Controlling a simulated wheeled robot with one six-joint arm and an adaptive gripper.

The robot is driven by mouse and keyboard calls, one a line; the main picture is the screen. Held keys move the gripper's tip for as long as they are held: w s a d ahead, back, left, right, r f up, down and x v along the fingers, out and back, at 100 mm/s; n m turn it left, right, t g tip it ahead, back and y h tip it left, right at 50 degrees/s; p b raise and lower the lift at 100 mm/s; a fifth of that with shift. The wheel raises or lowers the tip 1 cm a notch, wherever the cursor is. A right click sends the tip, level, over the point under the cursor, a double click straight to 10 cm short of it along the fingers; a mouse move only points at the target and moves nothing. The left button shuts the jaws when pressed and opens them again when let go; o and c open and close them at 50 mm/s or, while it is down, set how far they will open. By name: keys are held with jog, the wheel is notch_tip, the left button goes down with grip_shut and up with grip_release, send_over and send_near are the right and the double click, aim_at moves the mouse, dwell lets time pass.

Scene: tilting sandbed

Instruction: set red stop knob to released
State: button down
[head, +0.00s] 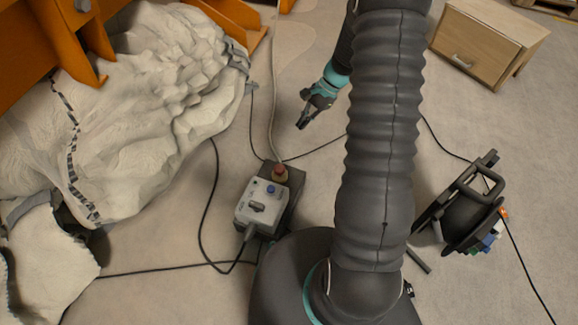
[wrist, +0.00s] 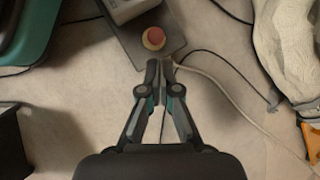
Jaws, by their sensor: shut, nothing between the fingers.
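The red stop knob (head: 280,171) sits on a yellow base at the far end of a dark plate (head: 295,184), beside a grey control box. In the wrist view the red knob (wrist: 154,37) is near the top, just beyond my fingertips. Whether it is pressed or released cannot be told. My gripper (head: 302,122) is shut and empty, above the floor, up and right of the knob in the head view. In the wrist view my gripper (wrist: 159,64) has its fingertips together, apart from the knob.
The grey control box (head: 257,205) carries a blue button and a dark lever. Black cables and a pale hose run across the floor. A wrinkled whitish mass (head: 130,110) lies left under an orange frame (head: 80,40). A wooden cabinet (head: 487,45) and a cable reel (head: 470,220) stand right.

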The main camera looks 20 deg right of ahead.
aim_at(290, 173)
notch_tip(290, 173, down, 15)
jog(key=d+m+y, duration=0.2)
jog(key=m, duration=0.2)
jog(key=shift+f, duration=0.2)
jog(key=b+x, duration=0.1)
jog(key=x, duration=0.9)
jog(key=shift+r, duration=0.1)
jog(key=shift+r, duration=0.1)
jog(key=shift+r, duration=0.8)
jog(key=shift+w+d+r, duration=0.1)
jog(key=shift+r, duration=0.1)
jog(key=p+v, duration=0.3)
jog(key=v, duration=0.6)
jog(key=shift+d, duration=0.4)
